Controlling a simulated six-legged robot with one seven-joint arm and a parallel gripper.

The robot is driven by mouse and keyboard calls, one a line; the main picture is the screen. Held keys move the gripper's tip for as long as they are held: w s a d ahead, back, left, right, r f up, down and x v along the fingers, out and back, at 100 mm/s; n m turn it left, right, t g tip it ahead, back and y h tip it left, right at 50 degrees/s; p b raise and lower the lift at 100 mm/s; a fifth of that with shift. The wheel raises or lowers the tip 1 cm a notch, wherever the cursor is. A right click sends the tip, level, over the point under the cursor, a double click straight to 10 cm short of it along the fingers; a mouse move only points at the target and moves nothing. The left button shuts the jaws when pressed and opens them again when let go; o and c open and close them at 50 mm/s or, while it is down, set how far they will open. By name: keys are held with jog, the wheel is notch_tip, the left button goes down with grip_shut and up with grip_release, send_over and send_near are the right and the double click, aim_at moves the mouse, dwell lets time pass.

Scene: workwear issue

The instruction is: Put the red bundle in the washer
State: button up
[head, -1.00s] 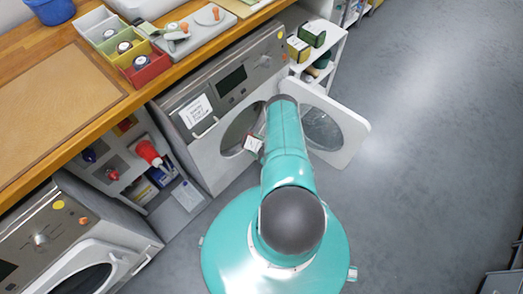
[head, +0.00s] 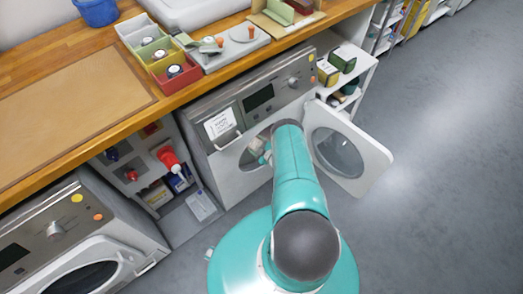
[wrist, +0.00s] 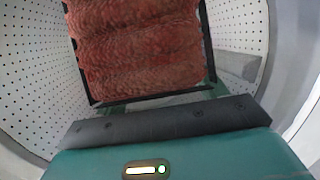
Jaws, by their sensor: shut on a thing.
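The red bundle (wrist: 138,45) fills the upper middle of the wrist view, ribbed and fluffy, with dark edging at its sides and lower edge. My gripper (wrist: 150,98) is shut on it. Pale perforated drum walls (wrist: 35,75) surround the bundle, so it is inside the washer's drum; whether it touches the drum is unclear. In the head view the washer (head: 232,168) stands under the counter with its round door (head: 375,160) open to the right. My arm reaches into its opening and hides part of it; the bundle cannot be made out there.
A second washer (head: 60,232) with a shut door stands at the lower left. The wooden counter (head: 170,98) overhangs above. Open grey floor (head: 450,160) lies to the right.

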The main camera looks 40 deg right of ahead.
jog(key=w, duration=0.8)
jog(key=shift+w+a, duration=0.1)
jog(key=o, duration=1.2)
jog(key=shift+o, duration=0.2)
jog(key=shift+s, duration=0.2)
jog(key=v, duration=1.3)
jog(key=shift+s+a+r, duration=0.1)
jog(key=shift+s+r, duration=0.05)
jog(key=shift+s, duration=0.05)
jog(key=shift+s, duration=0.15)
